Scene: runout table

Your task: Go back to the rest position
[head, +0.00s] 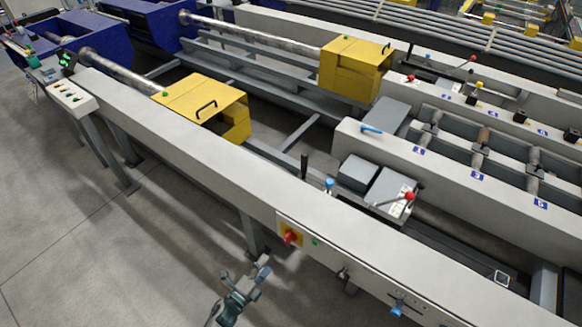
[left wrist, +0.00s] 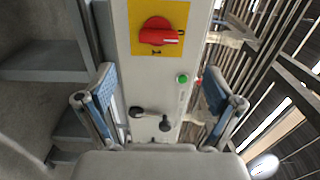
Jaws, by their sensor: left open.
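My left gripper (head: 246,272) is low in the head view, in front of the runout table's grey front beam (head: 190,150). In the left wrist view its two blue-padded fingers (left wrist: 158,90) are spread wide, with nothing held between them. Beyond the fingers is the beam's front face, with a red rotary switch (left wrist: 158,30) on a yellow plate, a green button (left wrist: 182,78) and a black lever (left wrist: 150,118). The red switch also shows in the head view (head: 291,237), a little above and right of the gripper. My right gripper is not in view.
Yellow covers (head: 205,100) and long metal bars (head: 120,73) lie behind the beam. A red-knobbed lever (head: 409,196) stands on the table. A button box (head: 72,97) is at the left. Grey floor (head: 90,230) is open at the lower left; a leg (head: 252,232) stands near the gripper.

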